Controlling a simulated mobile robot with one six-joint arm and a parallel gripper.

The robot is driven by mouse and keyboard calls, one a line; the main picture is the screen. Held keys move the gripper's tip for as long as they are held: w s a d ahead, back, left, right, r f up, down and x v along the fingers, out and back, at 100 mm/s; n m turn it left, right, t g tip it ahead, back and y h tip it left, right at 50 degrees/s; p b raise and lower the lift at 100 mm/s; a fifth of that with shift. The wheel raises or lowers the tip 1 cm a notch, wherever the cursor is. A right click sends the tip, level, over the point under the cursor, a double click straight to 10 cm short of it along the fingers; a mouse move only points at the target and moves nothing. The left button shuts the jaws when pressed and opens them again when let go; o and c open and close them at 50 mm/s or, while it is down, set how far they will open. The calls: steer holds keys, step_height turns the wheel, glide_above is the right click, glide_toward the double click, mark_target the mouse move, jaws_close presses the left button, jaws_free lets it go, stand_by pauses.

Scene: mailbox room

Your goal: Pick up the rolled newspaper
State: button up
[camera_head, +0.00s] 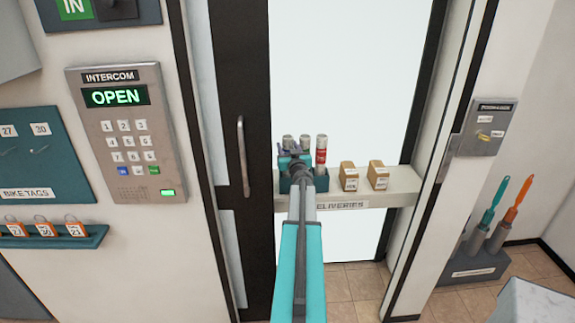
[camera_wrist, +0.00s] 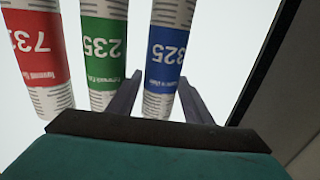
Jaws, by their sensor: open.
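Rolled newspapers stand upright side by side in a teal holder (camera_head: 318,184) on the deliveries shelf. In the head view the red-labelled roll (camera_head: 321,152) is clearest, at the right. In the head view my gripper (camera_head: 288,150) is at the holder's left end, partly hidden by my arm.
Two small tan boxes (camera_head: 349,177) (camera_head: 378,175) stand right of the holder on the white shelf (camera_head: 400,186). A dark door frame with a handle (camera_head: 243,158) is at the left. An intercom (camera_head: 127,130) hangs on the left wall. A rack (camera_head: 472,268) stands at lower right.

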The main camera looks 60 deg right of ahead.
jaws_close()
steer(key=shift+r, duration=0.1)
step_height(320, 180, up, 10)
steer(key=p, duration=0.3)
stand_by(0.5)
stand_by(0.5)
